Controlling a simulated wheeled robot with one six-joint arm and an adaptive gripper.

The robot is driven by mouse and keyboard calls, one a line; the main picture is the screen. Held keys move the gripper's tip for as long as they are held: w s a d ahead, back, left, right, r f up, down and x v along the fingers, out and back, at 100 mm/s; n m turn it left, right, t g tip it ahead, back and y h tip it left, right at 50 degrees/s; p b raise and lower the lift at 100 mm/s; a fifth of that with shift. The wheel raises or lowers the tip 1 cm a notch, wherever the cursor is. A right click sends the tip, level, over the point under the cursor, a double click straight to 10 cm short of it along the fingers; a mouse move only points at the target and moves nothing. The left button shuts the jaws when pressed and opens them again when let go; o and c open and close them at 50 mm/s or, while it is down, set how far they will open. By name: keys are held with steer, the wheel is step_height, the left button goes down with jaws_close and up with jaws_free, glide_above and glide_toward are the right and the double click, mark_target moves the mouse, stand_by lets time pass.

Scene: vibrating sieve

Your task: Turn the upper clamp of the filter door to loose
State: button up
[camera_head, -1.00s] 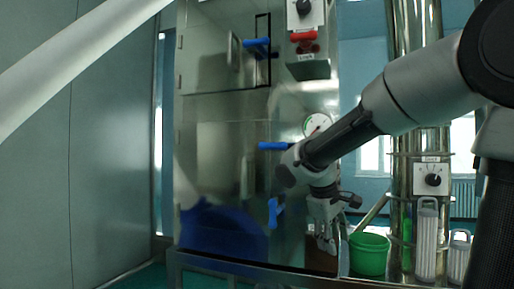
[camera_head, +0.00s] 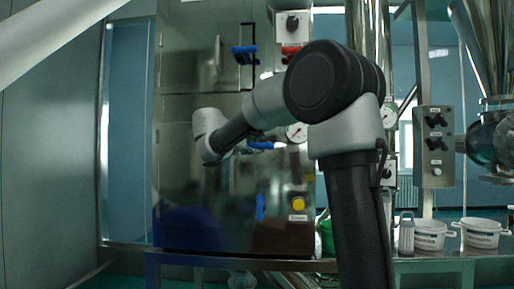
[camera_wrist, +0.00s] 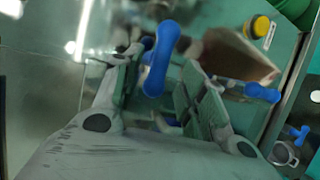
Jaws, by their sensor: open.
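The steel cabinet door (camera_head: 190,170) carries blue clamp handles. The middle one (camera_head: 262,145) lies roughly level, partly behind my arm, and a lower one (camera_head: 260,207) points down. I take the middle one as the upper clamp of the filter door. In the wrist view my gripper (camera_wrist: 164,78) is open, its two fingers on either side of a blue handle (camera_wrist: 158,62). I cannot tell whether they touch it, nor for certain which clamp it is. A second blue handle (camera_wrist: 262,93) shows to the right. My gripper is hidden in the head view.
Another blue handle (camera_head: 245,49) sits on the panel above. White tubs (camera_head: 482,232) stand on the right bench. A steel column (camera_head: 368,25) rises behind my arm.

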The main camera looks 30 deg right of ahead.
mark_target(257, 145)
steer(key=x, duration=0.5)
steer(key=shift+w+d, duration=0.1)
steer(key=shift+d, duration=0.1)
steer(key=shift+c, duration=0.2)
steer(key=shift+f, duration=0.1)
jaws_close()
